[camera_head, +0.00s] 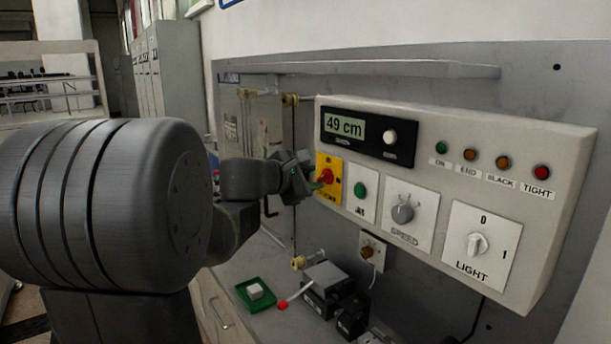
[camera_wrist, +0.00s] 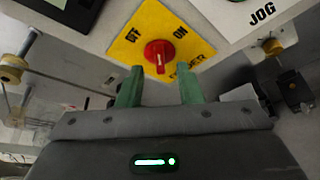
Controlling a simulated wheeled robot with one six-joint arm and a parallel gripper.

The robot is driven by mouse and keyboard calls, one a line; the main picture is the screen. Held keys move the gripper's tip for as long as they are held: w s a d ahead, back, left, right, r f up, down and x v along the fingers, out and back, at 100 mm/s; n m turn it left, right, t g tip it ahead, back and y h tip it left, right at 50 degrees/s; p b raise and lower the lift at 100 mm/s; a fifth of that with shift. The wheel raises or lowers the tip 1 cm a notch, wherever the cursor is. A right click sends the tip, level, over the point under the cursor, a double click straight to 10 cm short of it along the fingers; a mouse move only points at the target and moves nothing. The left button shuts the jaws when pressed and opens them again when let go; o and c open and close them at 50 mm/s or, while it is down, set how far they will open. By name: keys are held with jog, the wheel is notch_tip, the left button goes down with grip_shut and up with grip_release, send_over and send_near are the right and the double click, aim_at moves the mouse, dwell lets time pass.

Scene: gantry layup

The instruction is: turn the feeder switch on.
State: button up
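The feeder switch is a red rotary knob (camera_wrist: 158,54) on a yellow plate (camera_wrist: 140,30) marked OFF on the left and ON on the right. In the head view the red knob (camera_head: 325,176) sits at the left end of the control panel, below the display. My gripper (camera_wrist: 160,78) is open, its two green fingers apart and pointing at the knob. The knob shows between and just beyond the fingertips; I cannot tell whether they touch it. The lower word on the plate is partly hidden by a finger. In the head view my gripper (camera_head: 314,184) is right at the plate.
A green JOG button (camera_head: 360,189), a SPEED dial (camera_head: 402,212) and a LIGHT switch (camera_head: 478,244) lie to the right on the panel (camera_head: 450,125). Below are a small brown knob (camera_head: 368,251), dark boxes with a red-tipped lever (camera_head: 283,305), and a green tray (camera_head: 243,300).

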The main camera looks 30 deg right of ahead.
aim_at(324, 177)
jog(key=shift+x, duration=1.45)
grip_shut()
